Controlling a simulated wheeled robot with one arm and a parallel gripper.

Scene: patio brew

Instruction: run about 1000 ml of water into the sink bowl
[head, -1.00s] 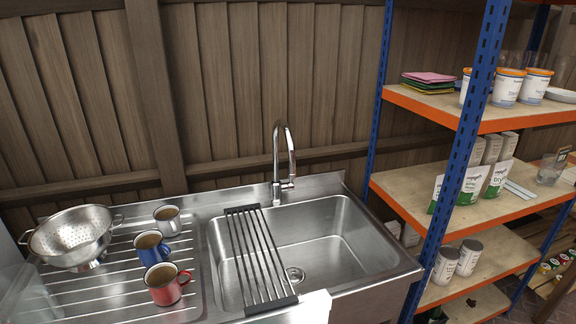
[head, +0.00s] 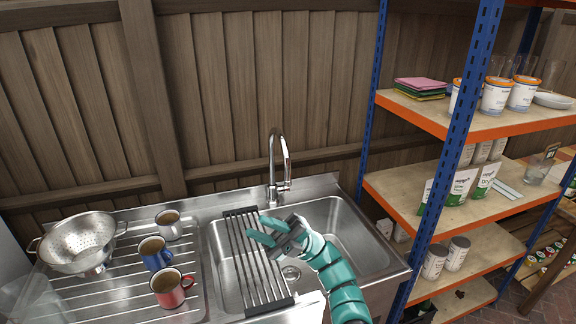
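The steel sink bowl (head: 345,240) lies in the middle of the counter, and I see no water in the part that shows. A chrome tap (head: 272,165) stands behind it, its spout arched up, with a short lever (head: 284,187) at the right of its base. No stream shows from the spout. My gripper (head: 255,228) is over the left part of the bowl, by the rack, in front of and below the tap. Its two teal fingers are apart with nothing seen between them. My forearm hides part of the bowl's front.
A black-barred rack (head: 240,252) spans the bowl's left side. On the ribbed drainer stand a colander (head: 78,240) and a white mug (head: 168,224), a blue mug (head: 155,254) and a red mug (head: 172,288). A blue-and-orange shelf unit (head: 430,195) stands close at right.

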